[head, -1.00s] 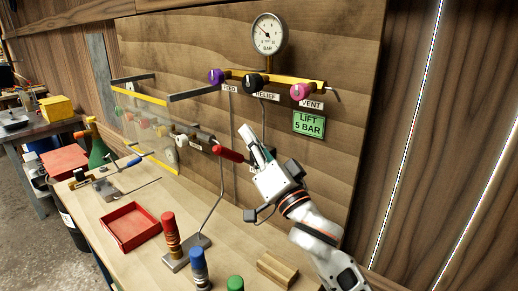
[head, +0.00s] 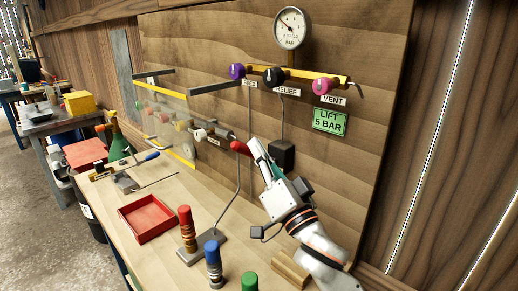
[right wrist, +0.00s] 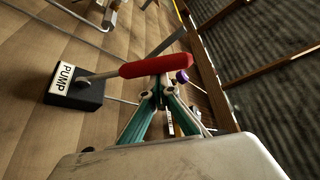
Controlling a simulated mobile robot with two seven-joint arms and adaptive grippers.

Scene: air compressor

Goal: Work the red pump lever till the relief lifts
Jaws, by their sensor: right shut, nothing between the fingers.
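The red pump lever handle (head: 241,148) sticks out from the board at mid-height. In the right wrist view the red handle (right wrist: 155,66) lies across the picture on a metal rod that runs to a dark block labelled PUMP (right wrist: 76,90). My right gripper (head: 255,148) is shut and empty, its fingertips close beside the handle; in the right wrist view the closed fingertips (right wrist: 160,92) sit right at the handle. I cannot tell whether they touch. The gauge (head: 292,28) has a needle too small to read. The black RELIEF knob (head: 274,77) is below it. My left gripper is not in view.
The purple FEED knob (head: 237,71) and pink VENT knob (head: 323,85) flank the relief knob above a green LIFT 5 BAR sign (head: 330,121). On the bench stand a red tray (head: 147,219), a ringed red post (head: 186,228) and a blue post (head: 213,263).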

